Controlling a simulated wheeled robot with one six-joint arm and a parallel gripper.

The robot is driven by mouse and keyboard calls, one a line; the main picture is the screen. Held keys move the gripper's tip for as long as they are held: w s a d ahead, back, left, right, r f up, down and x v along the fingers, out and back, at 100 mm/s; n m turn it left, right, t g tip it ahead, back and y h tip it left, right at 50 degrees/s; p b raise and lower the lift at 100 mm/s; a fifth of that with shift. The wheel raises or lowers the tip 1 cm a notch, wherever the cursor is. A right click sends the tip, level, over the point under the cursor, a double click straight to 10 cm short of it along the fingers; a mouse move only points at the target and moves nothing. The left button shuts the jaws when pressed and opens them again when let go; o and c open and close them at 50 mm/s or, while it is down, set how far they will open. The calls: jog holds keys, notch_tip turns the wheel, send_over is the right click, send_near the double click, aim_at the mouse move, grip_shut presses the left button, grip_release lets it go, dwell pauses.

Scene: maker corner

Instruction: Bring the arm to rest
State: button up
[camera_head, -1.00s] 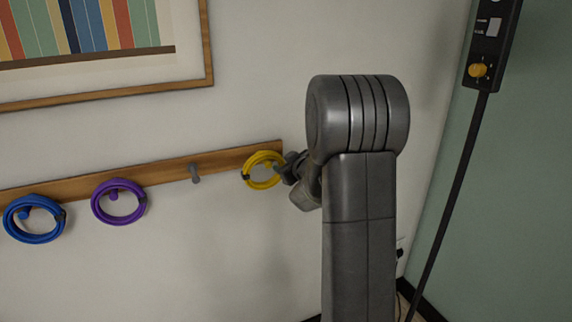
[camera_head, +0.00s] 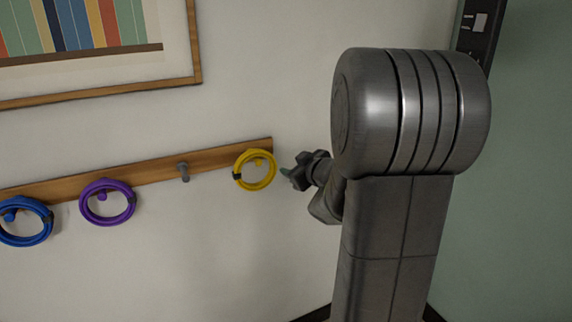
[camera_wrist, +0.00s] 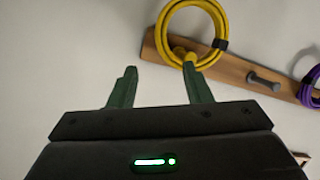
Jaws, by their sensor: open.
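My gripper (camera_head: 286,173) is open and empty, just right of the yellow cable coil in the head view and apart from it. In the wrist view my gripper (camera_wrist: 160,80) shows two green fingers spread wide, with only wall between them. The yellow coil (camera_head: 240,179) hangs on the rightmost peg of a wooden rail (camera_head: 140,179). In the wrist view the yellow coil (camera_wrist: 167,35) hangs beyond the right fingertip. My grey arm stands at the right of the head view and hides part of the wall.
A purple coil (camera_head: 84,207) and a blue coil (camera_head: 45,226) hang on pegs to the left. A bare peg (camera_head: 183,171) lies between purple and yellow. A framed striped picture (camera_head: 197,50) hangs above. A dark control box (camera_head: 479,28) is at the upper right.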

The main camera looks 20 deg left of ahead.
aim_at(274, 159)
jog(key=shift+v, duration=1.15)
jog(key=shift+a, duration=0.1)
jog(key=x, duration=1.3)
jog(key=shift+w+a+f, duration=0.1)
jog(key=shift+w+a, duration=0.15)
jog(key=shift+w, duration=0.05)
jog(key=shift+s+d+r+p, duration=0.4)
jog(key=shift+d+r, duration=0.1)
jog(key=shift+w+a+f, duration=0.1)
